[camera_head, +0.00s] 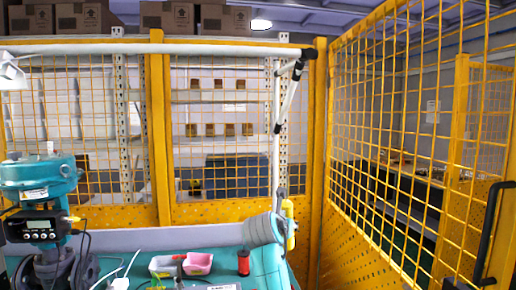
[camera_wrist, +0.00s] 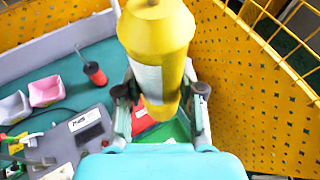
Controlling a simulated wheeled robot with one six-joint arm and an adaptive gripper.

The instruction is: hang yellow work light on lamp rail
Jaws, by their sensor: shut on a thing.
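The yellow work light (camera_wrist: 158,35), with a white band around its middle, stands between the two fingers of my gripper (camera_wrist: 160,95) in the wrist view. My gripper is shut on it. In the head view the yellow work light (camera_head: 290,225) is a small upright shape at the right side of my arm's end, above the bench, and my gripper is mostly hidden. The lamp rail (camera_head: 160,49) is a white horizontal tube across the top, with a black end at the right. The held light is well below the rail and apart from it.
A teal valve positioner (camera_head: 38,180) stands at the left. A pink bin (camera_head: 198,263), a grey bin (camera_head: 163,265) and a red spool (camera_head: 243,262) sit on the teal bench. Yellow mesh fencing (camera_head: 420,130) closes the back and right. A white lamp (camera_head: 10,72) hangs at far left.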

